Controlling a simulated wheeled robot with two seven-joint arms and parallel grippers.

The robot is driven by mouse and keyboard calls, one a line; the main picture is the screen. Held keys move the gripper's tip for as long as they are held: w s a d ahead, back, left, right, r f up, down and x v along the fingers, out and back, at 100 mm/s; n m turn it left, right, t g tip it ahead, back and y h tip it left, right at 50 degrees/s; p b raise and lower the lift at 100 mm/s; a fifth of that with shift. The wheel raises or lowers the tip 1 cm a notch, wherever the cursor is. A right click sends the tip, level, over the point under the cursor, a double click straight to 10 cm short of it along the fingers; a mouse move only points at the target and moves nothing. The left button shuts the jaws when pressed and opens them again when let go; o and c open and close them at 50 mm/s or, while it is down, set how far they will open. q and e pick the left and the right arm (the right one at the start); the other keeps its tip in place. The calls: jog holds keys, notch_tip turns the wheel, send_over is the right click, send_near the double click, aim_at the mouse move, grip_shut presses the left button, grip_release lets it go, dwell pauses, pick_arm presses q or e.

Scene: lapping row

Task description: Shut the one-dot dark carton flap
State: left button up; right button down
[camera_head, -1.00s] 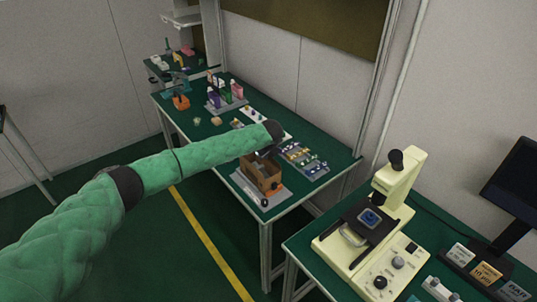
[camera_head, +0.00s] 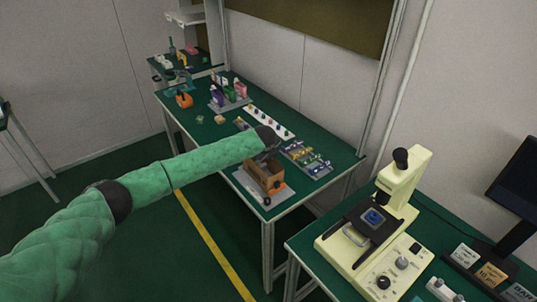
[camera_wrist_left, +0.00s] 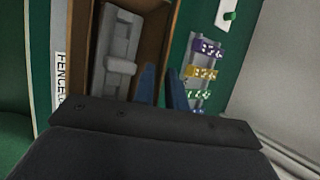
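The brown carton (camera_head: 262,180) stands open on a light board on the green table in the head view. In the left wrist view its open inside shows, with a grey part (camera_wrist_left: 121,60) in it and brown walls on both sides. No one-dot mark can be read, and I cannot tell which panel is the dark flap. My left gripper (camera_head: 272,151) is above the carton's back side. Its two blue fingers (camera_wrist_left: 163,84) are a narrow gap apart at the carton's right wall; whether they touch it is unclear. My right gripper is out of view.
A tray of small coloured parts (camera_head: 306,159) lies close right of the carton. A white strip with knobs (camera_head: 268,122) and bottles (camera_head: 229,94) stand behind. A cream microscope-like machine (camera_head: 375,225) occupies the nearer table. A gap separates the two tables.

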pick_arm(q)
jog(key=shift+o, duration=0.8)
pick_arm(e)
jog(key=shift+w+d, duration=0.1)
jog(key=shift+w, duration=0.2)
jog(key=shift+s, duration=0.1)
